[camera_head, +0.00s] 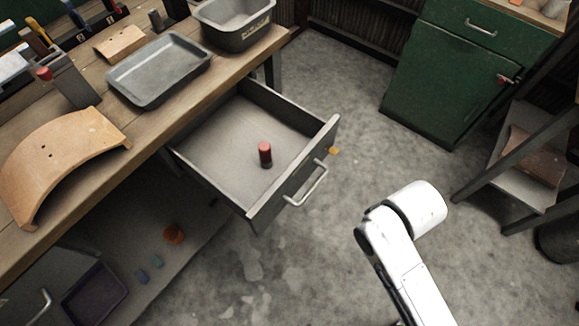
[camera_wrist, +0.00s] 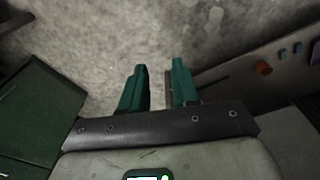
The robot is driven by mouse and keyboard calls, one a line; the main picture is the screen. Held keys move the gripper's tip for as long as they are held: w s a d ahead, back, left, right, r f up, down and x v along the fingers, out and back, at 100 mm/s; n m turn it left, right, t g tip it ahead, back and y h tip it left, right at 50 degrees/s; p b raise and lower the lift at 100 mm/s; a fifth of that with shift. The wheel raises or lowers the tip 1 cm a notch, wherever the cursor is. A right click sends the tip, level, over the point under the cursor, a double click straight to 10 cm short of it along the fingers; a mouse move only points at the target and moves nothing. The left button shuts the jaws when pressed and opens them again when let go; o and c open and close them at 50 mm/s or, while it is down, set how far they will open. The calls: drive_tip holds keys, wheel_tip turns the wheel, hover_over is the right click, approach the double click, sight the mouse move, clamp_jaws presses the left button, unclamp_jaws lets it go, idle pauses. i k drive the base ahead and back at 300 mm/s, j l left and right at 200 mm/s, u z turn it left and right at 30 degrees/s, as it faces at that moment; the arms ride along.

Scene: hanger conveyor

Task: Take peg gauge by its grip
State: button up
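A small upright cylinder with a red top and a dark lower part, which looks like the peg gauge (camera_head: 265,154), stands in the open grey drawer (camera_head: 215,140). It stands towards the drawer's front right and is apart from the walls. My gripper (camera_wrist: 160,78) shows in the wrist view with its two green fingers apart and nothing between them. Bare floor shows beyond the fingertips. The peg gauge cannot be made out in the wrist view. In the head view my white arm is right of the drawer, and my gripper is out of sight.
The workbench (camera_head: 165,101) carries a grey tray (camera_head: 158,68), a deeper bin (camera_head: 236,38) and a curved tan piece (camera_head: 62,150). An orange cup (camera_head: 174,234) is low under the bench. A green cabinet (camera_head: 450,85) stands behind.

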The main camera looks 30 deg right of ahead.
sight(264, 147)
drive_tip(key=u, duration=1.35)
drive_tip(key=k+l+u, duration=0.15)
drive_tip(key=l, duration=0.2)
drive_tip(key=k+l+u, duration=0.1)
drive_tip(key=l, duration=0.25)
drive_tip(key=k+l+u, duration=0.15)
drive_tip(key=k+l, duration=0.15)
